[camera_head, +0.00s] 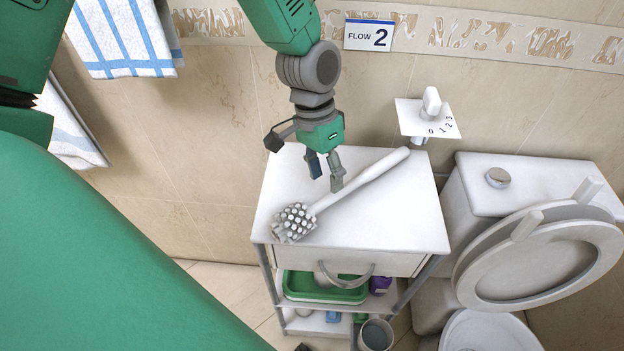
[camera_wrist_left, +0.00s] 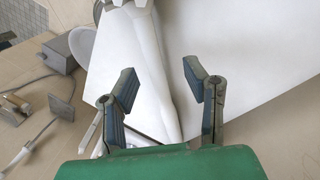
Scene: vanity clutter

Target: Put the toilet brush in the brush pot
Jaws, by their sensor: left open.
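The white toilet brush (camera_head: 368,176) lies on the white cabinet top (camera_head: 405,225). Its studded head (camera_head: 293,222) is at the left front, and its handle slopes up to the back right. My left gripper (camera_head: 326,182) is open above the brush, fingers pointing down near the handle. In the left wrist view a white handle (camera_wrist_left: 150,65) runs below and between the open fingers (camera_wrist_left: 160,75), not gripped. A grey round pot (camera_head: 376,335) stands low in front of the cabinet, partly cut off; I cannot tell for sure that it is the brush pot. My right gripper is not in view.
The toilet (camera_head: 535,265) stands to the right with its seat raised. A dial plate (camera_head: 428,118) juts from the wall behind the cabinet. A green tray (camera_head: 325,290) is on the shelf below. The cabinet top's front right is clear.

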